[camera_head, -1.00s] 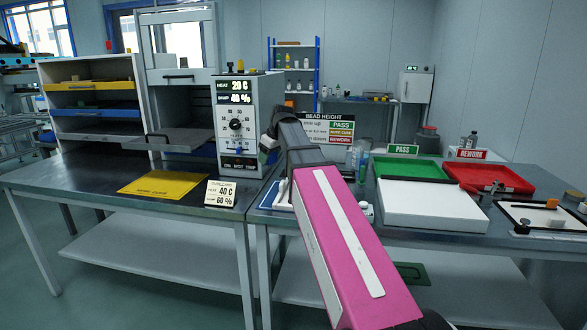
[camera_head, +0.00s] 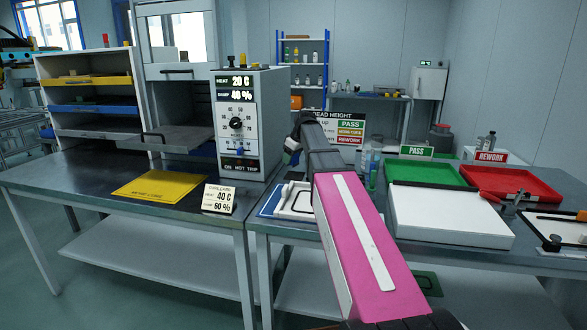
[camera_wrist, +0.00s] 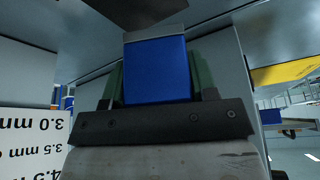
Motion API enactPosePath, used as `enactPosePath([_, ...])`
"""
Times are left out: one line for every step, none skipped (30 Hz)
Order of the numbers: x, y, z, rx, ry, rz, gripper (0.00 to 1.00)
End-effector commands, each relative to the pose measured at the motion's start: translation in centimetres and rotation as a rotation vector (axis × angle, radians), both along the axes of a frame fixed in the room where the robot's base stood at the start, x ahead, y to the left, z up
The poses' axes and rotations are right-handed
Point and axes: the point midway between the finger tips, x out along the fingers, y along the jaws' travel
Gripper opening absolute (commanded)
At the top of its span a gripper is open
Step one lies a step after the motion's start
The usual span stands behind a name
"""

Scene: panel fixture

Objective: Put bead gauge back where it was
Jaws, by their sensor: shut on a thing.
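My gripper (camera_wrist: 158,85) is shut on a blue piece with a grey band, which appears to be the bead gauge (camera_wrist: 156,68). In the wrist view, the blue piece sits between the two dark green fingers, and its far end is cut off or dark. In the head view my gripper (camera_head: 291,150) is small and partly hidden by my arm, in front of the bead height board (camera_head: 348,131), above the right table. A white tray with a dark outline (camera_head: 297,208) lies on a blue mat below.
A grey control cabinet (camera_head: 262,120) stands left of my gripper. A green PASS tray (camera_head: 428,172), a red REWORK tray (camera_head: 505,180) and a white block (camera_head: 450,218) are to the right.

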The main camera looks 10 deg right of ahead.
Motion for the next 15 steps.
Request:
enactPosePath([0.8,-0.4,-0.4,0.001,0.001,0.0,0.24])
enactPosePath([1.0,-0.6,-0.6,0.0,0.0,0.001,0.24])
enactPosePath([1.2,-0.8,-0.8,0.0,0.0,0.001,0.24])
enactPosePath([1.3,-0.9,-0.9,0.0,0.0,0.001,0.24])
enactPosePath([1.4,-1.0,-1.0,0.001,0.0,0.001,0.24])
enactPosePath([1.4,-1.1,-1.1,0.001,0.0,0.001,0.24])
enactPosePath([1.5,-1.1,-1.2,0.0,0.0,0.001,0.24])
enactPosePath([1.5,-1.1,-1.3,0.0,0.0,0.001,0.24])
enactPosePath([1.4,-1.1,-1.6,0.001,0.001,0.002,0.24])
enactPosePath([1.4,-1.1,-1.9,0.001,0.001,0.002,0.24])
enactPosePath([1.4,-1.1,-2.2,0.001,0.001,0.002,0.24])
enactPosePath([1.4,-1.1,-2.7,0.001,0.001,0.0,0.24])
enactPosePath([1.4,-1.1,-3.1,0.001,0.001,0.0,0.24])
enactPosePath([1.4,-1.1,-3.5,0.001,0.001,0.0,0.24])
enactPosePath([1.4,-1.1,-4.1,0.001,0.001,0.001,0.24])
